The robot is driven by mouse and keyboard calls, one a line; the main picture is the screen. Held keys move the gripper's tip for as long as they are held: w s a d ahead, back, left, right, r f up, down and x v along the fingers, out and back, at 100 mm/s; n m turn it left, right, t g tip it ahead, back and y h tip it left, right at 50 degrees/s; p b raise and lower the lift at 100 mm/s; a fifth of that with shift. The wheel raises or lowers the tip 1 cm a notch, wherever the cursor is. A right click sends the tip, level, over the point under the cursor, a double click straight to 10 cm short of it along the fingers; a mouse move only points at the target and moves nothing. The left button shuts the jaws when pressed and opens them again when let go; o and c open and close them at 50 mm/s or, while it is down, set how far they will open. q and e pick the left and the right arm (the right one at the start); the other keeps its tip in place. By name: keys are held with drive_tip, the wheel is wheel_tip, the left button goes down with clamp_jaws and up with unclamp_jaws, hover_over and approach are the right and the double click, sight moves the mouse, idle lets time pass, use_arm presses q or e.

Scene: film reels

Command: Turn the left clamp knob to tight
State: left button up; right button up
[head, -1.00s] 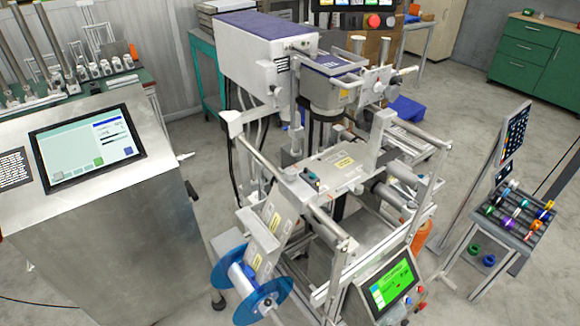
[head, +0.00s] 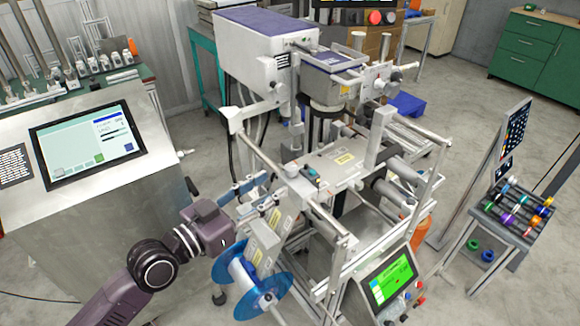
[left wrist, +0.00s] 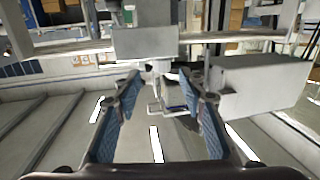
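My left gripper (head: 271,188) reaches in from the lower left in the head view. Its two blue-padded fingers are apart with nothing between them. It is just left of the labelling machine's front plate (head: 338,170), above the blue reel (head: 229,283). A small dark knob (head: 310,173) stands on a grey clamp block at the plate's left end, apart from the fingertips. I cannot tell its setting. In the left wrist view the open gripper (left wrist: 158,76) points toward a grey block (left wrist: 145,42), with a gap. The knob is not clear there. My right gripper is not in view.
A metal cabinet with a screen (head: 88,145) stands left of my arm. A green-lit panel (head: 391,281) is at the machine's front right. A stand with coloured spools (head: 513,212) is at the right.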

sight(290, 167)
use_arm(q)
drive_tip(key=x, duration=0.2)
drive_tip(key=p+x, duration=0.1)
drive_tip(key=x, duration=0.2)
drive_tip(key=p+x, duration=0.1)
drive_tip(key=x, duration=0.2)
drive_tip(key=shift+w+a+r, duration=0.15)
drive_tip(key=shift+a+r, duration=0.05)
drive_tip(key=shift+r, duration=0.2)
drive_tip(key=shift+c, duration=0.4)
clamp_jaws()
drive_tip(key=m+h+b, duration=0.1)
drive_tip(key=b, duration=0.6)
drive_tip(key=shift+w+a+g, duration=0.1)
drive_tip(key=shift+g, duration=0.3)
drive_tip(key=shift+r+g+h+b, duration=0.1)
drive_tip(key=shift+g+h+b, duration=0.2)
drive_tip(key=shift+b, duration=0.65)
